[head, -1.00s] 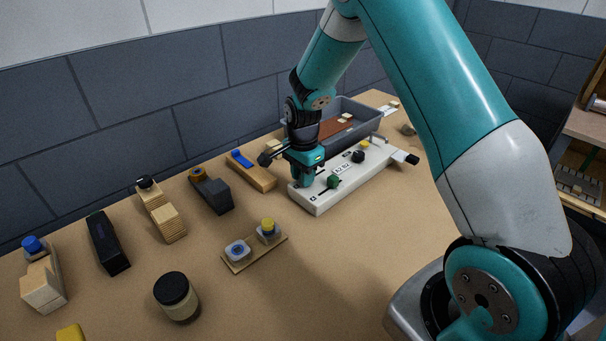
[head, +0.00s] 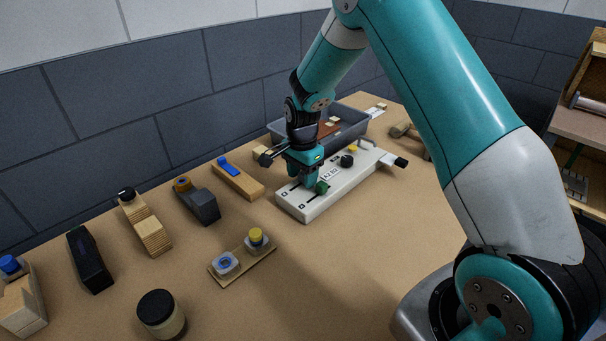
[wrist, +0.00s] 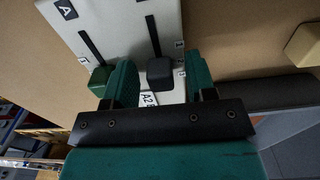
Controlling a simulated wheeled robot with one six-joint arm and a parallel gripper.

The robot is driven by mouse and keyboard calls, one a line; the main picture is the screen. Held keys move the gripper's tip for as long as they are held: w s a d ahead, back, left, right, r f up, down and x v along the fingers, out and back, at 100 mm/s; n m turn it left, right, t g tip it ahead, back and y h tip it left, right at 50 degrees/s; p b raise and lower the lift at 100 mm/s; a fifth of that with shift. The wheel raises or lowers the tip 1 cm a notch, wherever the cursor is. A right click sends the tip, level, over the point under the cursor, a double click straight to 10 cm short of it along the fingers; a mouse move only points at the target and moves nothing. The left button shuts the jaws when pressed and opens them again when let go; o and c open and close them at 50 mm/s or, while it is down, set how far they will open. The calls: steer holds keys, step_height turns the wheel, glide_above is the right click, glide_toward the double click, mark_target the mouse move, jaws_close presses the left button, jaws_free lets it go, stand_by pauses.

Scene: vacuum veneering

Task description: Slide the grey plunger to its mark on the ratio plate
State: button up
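The ratio plate (head: 345,188) is a long white block on the table with dark slots and small printed labels. In the wrist view, the dark grey plunger (wrist: 160,72) stands at the near end of one slot, close to small label marks. My gripper (wrist: 160,78) has a finger on each side of the plunger, with narrow gaps visible, so it looks open around it. In the head view my gripper (head: 308,183) is low over the plate and hides the plunger. A green knob (head: 322,187) is beside it; it also shows left of the fingers in the wrist view (wrist: 100,79).
A black knob (head: 347,161) and a yellow knob (head: 352,149) stand farther along the plate. A grey bin (head: 350,130) is behind it. A small board with blue and yellow pieces (head: 232,270) lies in front left. The table at front right is clear.

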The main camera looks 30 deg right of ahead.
mark_target(302, 174)
step_height(302, 174, up, 17)
steer(key=b, duration=0.1)
steer(key=shift+r, duration=0.2)
stand_by(0.3)
stand_by(0.3)
